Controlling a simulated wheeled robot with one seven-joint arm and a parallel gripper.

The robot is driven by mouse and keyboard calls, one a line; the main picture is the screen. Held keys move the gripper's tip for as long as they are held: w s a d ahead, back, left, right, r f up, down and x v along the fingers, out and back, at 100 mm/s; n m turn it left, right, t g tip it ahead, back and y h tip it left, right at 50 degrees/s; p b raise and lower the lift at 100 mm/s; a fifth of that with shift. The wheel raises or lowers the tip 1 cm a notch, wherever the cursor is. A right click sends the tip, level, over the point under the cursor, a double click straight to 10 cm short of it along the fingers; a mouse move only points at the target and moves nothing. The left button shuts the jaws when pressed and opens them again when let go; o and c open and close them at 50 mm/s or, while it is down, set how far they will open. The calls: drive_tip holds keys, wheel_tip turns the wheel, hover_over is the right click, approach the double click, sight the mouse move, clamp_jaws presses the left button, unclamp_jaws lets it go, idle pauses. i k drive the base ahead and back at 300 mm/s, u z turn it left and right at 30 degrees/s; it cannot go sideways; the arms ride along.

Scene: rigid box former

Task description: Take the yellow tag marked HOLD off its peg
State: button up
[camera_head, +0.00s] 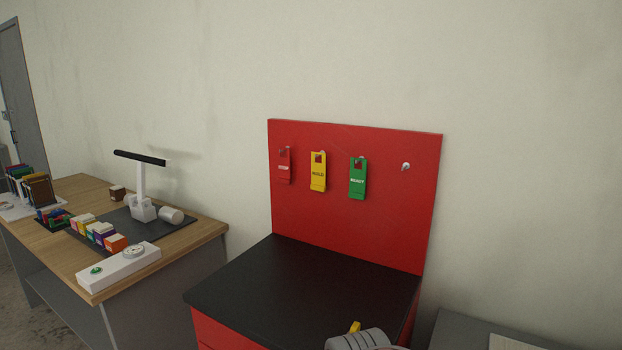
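The yellow tag marked HOLD (318,173) hangs on the upright red board (385,229), between a red tag (285,166) on its left and a green tag (358,179) on its right. A square hole shows near the yellow tag's top, with its peg there. The tags hang apart from each other. The lettering is small at this distance. I cannot make out my gripper's fingers in this view. A grey ribbed part with a yellow piece shows at the bottom edge, well below the tags, and is cut off by the frame.
A bare peg (405,167) stands at the board's right. The black cabinet top (300,285) below the board is clear. At left, a wooden desk (200,228) holds a lamp (141,186), several small boxes and a white control box (119,266). A grey surface lies at bottom right.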

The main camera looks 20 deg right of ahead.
sight(317, 170)
drive_tip(key=u, duration=0.55)
drive_tip(key=k, duration=0.6)
drive_tip(key=u, duration=0.8)
drive_tip(key=i, duration=1.6)
drive_tip(key=z, duration=0.65)
